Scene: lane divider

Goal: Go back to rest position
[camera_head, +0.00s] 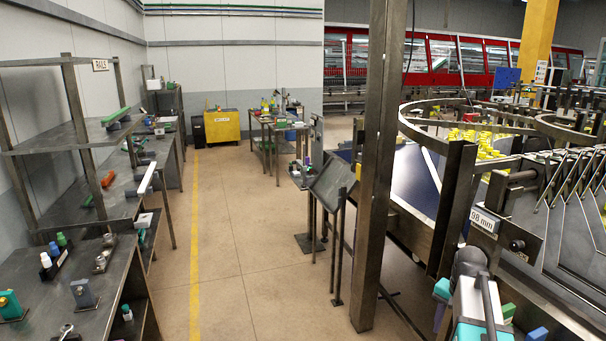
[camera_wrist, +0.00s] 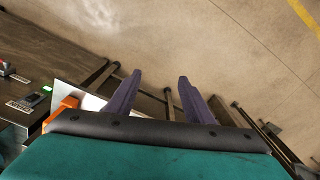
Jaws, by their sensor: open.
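My gripper (camera_wrist: 160,77) shows in the wrist view, with its two purple fingers spread apart and nothing between them. Beyond the fingertips lie concrete floor and dark metal legs and bars. The dark edge and teal body behind the fingers fill the bottom of that view.
In the wrist view, a dark machine panel (camera_wrist: 40,62) and an orange part (camera_wrist: 62,108) are left of the fingers. In the head view, a steel post (camera_head: 376,170) stands by the conveyor, shelves (camera_head: 105,203) line the left, and the aisle floor (camera_head: 240,245) is clear.

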